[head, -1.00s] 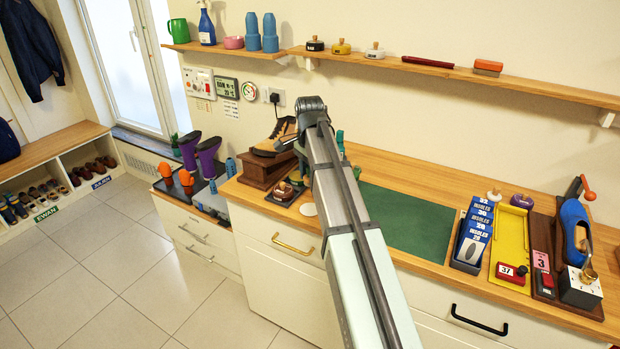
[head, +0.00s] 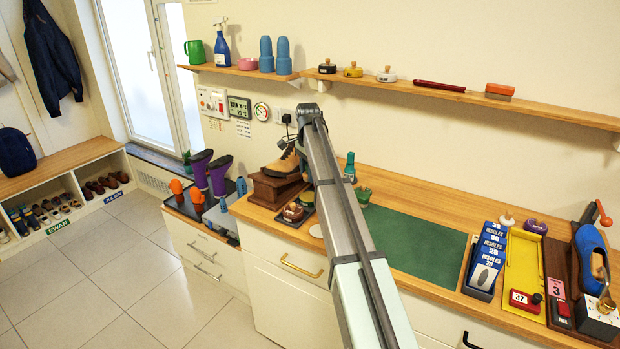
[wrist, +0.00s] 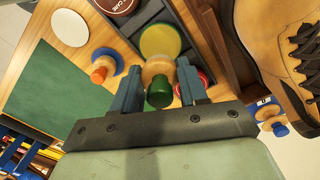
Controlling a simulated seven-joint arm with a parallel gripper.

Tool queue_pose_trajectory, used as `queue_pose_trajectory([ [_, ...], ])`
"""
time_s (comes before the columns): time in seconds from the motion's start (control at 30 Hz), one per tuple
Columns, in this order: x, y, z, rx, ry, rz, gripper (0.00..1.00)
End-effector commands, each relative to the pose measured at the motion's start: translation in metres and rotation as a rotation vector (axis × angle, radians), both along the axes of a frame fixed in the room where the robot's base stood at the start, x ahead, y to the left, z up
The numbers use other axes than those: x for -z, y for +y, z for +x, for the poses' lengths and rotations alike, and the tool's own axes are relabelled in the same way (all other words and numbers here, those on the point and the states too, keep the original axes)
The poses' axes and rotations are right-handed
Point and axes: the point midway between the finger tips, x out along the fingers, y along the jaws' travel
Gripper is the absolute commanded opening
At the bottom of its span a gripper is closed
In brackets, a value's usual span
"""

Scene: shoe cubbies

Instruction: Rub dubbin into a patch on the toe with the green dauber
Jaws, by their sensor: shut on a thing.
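The green dauber (wrist: 159,92), a wooden body with a green knob, is between the fingers of my gripper (wrist: 160,88) in the wrist view. My gripper is shut on it. Its far end overlaps a yellow disc (wrist: 160,38) in a dark tray (wrist: 183,18); I cannot tell whether they touch. The tan boot (wrist: 275,45) is at the right of the wrist view, apart from the dauber. In the head view the boot (head: 283,164) sits on a wooden block (head: 272,188), partly behind my arm. My fingertips are hidden there.
A dauber with an orange knob (wrist: 98,76) stands left of my gripper, and one with a blue knob (wrist: 280,130) at the right. A red tin (wrist: 206,78) is close by the right finger. The green mat (head: 415,235) is clear. Insole boxes (head: 487,258) stand farther right.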

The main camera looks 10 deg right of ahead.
Motion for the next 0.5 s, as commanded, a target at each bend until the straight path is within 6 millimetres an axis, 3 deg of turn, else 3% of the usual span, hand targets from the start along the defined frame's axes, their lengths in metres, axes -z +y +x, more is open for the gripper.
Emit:
queue_pose_trajectory([
  [0.5,0.033,0.000,-0.001,0.002,-0.002,0.000,0.18],
])
